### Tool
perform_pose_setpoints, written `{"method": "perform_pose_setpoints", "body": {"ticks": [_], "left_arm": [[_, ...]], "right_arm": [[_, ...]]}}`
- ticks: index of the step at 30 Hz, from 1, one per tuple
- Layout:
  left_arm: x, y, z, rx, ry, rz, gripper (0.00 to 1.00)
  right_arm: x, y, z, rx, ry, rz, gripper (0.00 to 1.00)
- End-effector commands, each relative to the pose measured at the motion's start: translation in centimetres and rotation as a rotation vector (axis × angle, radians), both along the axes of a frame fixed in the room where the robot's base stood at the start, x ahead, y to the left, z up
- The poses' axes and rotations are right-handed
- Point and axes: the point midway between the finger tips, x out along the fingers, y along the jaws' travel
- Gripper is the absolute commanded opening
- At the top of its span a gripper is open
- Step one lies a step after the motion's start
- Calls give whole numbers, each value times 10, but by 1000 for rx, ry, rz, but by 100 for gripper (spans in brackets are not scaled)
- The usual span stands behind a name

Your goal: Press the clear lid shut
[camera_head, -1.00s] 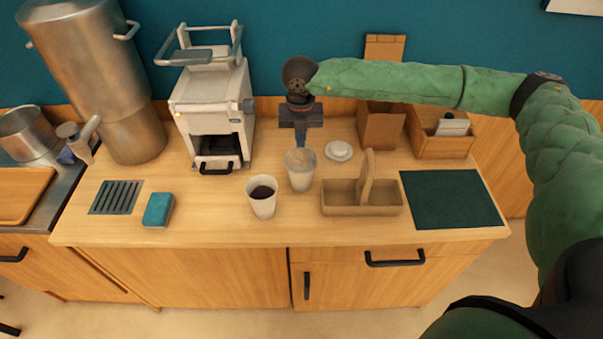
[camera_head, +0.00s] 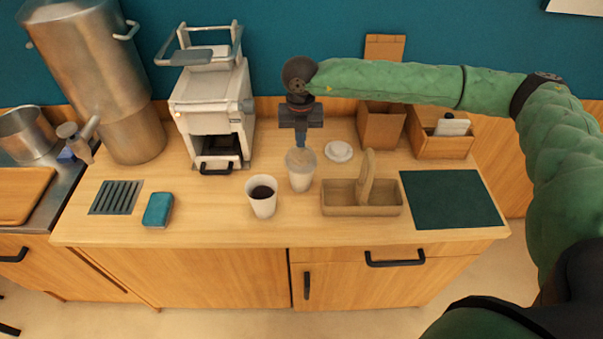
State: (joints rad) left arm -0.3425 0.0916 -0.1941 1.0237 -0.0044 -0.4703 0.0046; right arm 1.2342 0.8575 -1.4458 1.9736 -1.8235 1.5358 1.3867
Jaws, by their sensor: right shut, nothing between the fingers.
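A pale cup (camera_head: 300,180) stands upright on the counter with the clear lid (camera_head: 300,157) on its top. Whether the lid sits fully down on the rim is too small to tell. My right gripper (camera_head: 301,146) points straight down over this cup, shut and empty, with its fingertips at or just above the lid. I cannot tell whether they touch it. My left gripper is out of view.
A white cup with dark contents (camera_head: 262,194) stands just left, and a cardboard carrier (camera_head: 361,204) is just right. A small white round item (camera_head: 338,151) lies behind. A machine (camera_head: 213,115), a sponge (camera_head: 158,210) and a dark green mat (camera_head: 452,199) surround them.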

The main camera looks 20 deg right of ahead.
Motion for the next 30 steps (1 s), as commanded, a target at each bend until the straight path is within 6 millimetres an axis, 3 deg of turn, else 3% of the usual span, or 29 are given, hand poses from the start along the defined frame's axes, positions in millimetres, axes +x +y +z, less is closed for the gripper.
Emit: {"method": "perform_pose_setpoints", "body": {"ticks": [30], "left_arm": [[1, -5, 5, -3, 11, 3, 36]], "right_arm": [[0, 0, -6, 0, 0, 0, 0]]}}
